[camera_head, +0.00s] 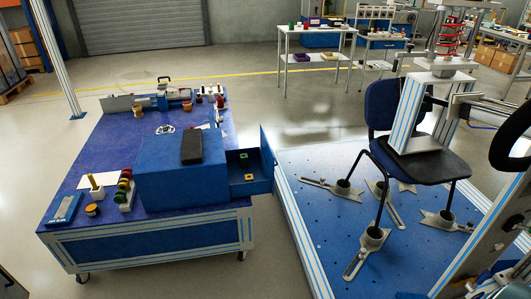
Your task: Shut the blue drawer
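The blue drawer (268,172) is pulled out to the right from a blue box (165,187) on the blue-topped bench. Its front panel faces right and stands clearly apart from the box. Small items, one yellowish (246,157) and one greenish (249,177), lie inside the drawer. A dark rectangular object (191,149) lies on top of the box. Neither of my grippers shows in the head view.
The bench (103,150) also holds tools, a pen holder and coloured discs. Right of the drawer, a blue perforated platform (320,220) carries a chair (405,150) in a test rig. A strip of floor separates bench and platform.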

